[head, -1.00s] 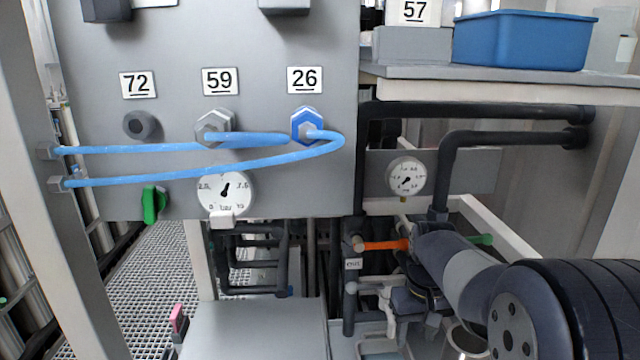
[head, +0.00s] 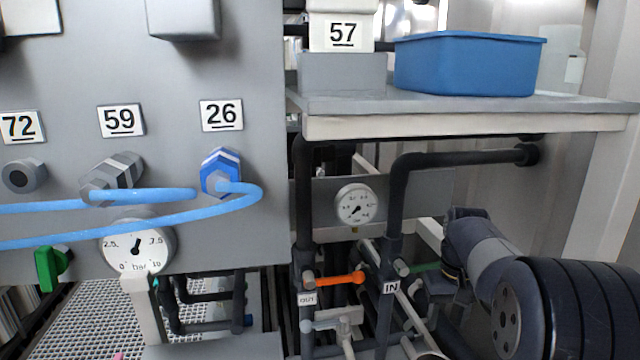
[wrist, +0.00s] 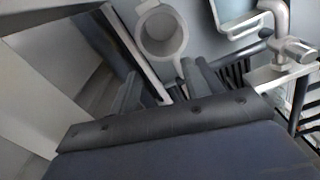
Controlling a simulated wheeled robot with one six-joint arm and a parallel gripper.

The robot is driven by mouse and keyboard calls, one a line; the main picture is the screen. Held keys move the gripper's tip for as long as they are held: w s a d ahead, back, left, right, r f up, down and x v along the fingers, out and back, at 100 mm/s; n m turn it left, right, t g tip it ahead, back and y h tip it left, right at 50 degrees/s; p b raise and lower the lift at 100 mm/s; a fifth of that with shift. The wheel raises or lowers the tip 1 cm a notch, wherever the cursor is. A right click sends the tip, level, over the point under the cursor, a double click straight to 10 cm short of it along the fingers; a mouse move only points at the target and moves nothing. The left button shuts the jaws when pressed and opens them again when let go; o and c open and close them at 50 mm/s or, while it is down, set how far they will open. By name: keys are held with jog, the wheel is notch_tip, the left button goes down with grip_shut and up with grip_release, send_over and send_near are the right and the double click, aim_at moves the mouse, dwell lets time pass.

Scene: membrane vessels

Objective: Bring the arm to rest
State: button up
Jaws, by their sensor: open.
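My gripper (wrist: 168,88) shows in the wrist view with its two grey fingers apart and nothing visible between them. A pale round cup-like holder (wrist: 161,32) lies beyond the fingertips, apart from them as far as I can tell. In the head view my arm reaches in from the lower right, beside the pipes; its gripper cannot be made out there.
The panel with blue hoses stands at left, with a blue fitting (head: 220,172) under label 26. A shelf (head: 470,117) carries a blue bin (head: 468,64). Pipes with an orange-handled valve (head: 340,279) and a gauge (head: 355,205) stand left of my arm.

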notch_tip(320, 180, down, 14)
jog(key=shift+s+a+p, duration=0.15)
jog(key=shift+a+p, duration=0.1)
jog(key=shift+p, duration=0.05)
jog(key=shift+r, duration=0.1)
dwell(0.3)
